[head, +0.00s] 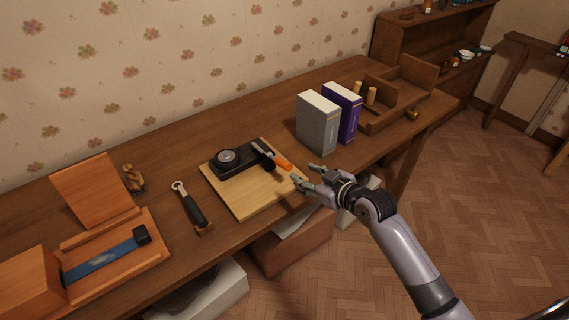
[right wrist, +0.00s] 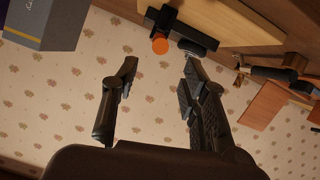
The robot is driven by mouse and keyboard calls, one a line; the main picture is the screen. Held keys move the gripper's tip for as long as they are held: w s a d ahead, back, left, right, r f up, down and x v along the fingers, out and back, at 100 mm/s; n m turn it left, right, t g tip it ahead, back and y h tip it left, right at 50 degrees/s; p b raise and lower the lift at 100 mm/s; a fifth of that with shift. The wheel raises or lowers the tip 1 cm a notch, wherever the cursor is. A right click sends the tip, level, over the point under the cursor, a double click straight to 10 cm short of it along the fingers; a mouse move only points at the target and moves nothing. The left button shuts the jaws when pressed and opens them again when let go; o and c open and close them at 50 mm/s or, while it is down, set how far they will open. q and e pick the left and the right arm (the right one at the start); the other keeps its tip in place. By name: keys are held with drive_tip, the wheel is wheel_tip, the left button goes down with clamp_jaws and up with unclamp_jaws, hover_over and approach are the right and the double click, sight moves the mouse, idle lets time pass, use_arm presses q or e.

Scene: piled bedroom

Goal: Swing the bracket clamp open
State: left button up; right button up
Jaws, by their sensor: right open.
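The bracket clamp (head: 240,160) is a black block with a round dial-like part on its left and a lever with an orange grip (head: 284,164) at its right end. It sits on a pale wooden board (head: 244,201) on the workbench. The lever lies low and points toward my right gripper (head: 304,176). My right gripper is open and empty, just right of the orange grip and apart from it. In the right wrist view the orange end (right wrist: 160,45) shows beyond the open fingers (right wrist: 158,78). My left gripper is not in view.
A grey box (head: 318,124) and a purple box (head: 345,114) stand behind the gripper. A black-handled tool (head: 190,205) lies left of the board. A wooden stand with a blue strip (head: 100,262) is at far left, and a wooden tray (head: 400,113) at the back right.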

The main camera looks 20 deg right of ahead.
sight(289, 167)
drive_tip(key=x, duration=1.1)
drive_tip(key=shift+c, duration=0.6)
clamp_jaws()
